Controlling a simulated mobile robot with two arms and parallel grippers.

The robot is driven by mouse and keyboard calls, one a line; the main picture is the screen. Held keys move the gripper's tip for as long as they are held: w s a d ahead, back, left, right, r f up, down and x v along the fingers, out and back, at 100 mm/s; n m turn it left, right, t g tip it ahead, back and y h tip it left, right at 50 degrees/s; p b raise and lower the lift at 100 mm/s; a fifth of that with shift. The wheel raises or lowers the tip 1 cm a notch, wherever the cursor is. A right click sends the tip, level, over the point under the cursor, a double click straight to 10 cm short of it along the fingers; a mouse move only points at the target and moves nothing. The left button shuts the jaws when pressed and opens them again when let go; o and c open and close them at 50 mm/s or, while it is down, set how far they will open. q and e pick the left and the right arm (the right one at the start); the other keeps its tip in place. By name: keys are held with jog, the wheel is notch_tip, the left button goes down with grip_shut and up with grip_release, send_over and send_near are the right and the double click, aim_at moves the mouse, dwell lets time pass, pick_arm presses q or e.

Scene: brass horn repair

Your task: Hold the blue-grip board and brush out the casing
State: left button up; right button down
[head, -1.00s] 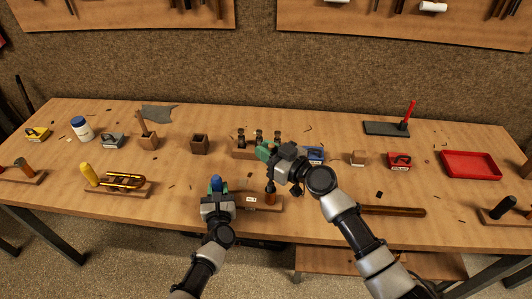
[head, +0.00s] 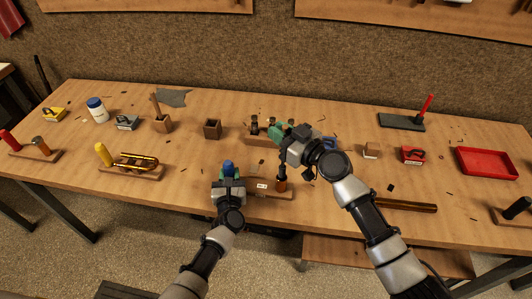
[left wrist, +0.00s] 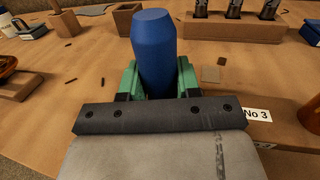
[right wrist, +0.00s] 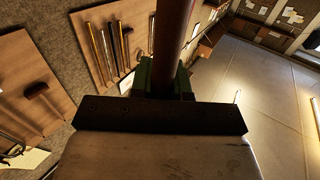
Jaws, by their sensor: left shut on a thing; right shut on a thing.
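My left gripper (head: 228,176) is shut on the blue grip (head: 228,165) of a wooden board (head: 268,195) near the front edge of the table. The blue grip stands upright between the green jaws in the left wrist view (left wrist: 154,50). A copper-brown casing (head: 281,186) stands at the board's right end, beside a "No 3" label (left wrist: 257,115). My right gripper (head: 281,134) is shut on a red-brown brush handle (right wrist: 172,35) above the casing. The dark brush points down at the casing's mouth. I cannot tell how far its tip is inside.
A wooden block (left wrist: 215,27) with several dark pieces stands behind. The yellow-grip board (head: 150,175) lies further left. Right are a red box (head: 412,155), a red tray (head: 487,163) and a wooden stick (head: 405,205). Dark scraps dot the table.

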jog(key=shift+r, duration=2.5)
pick_arm(q)
jog(key=o, duration=1.1)
jog(key=shift+o, duration=0.2)
jog(key=s+d, duration=0.2)
jog(key=s, duration=1)
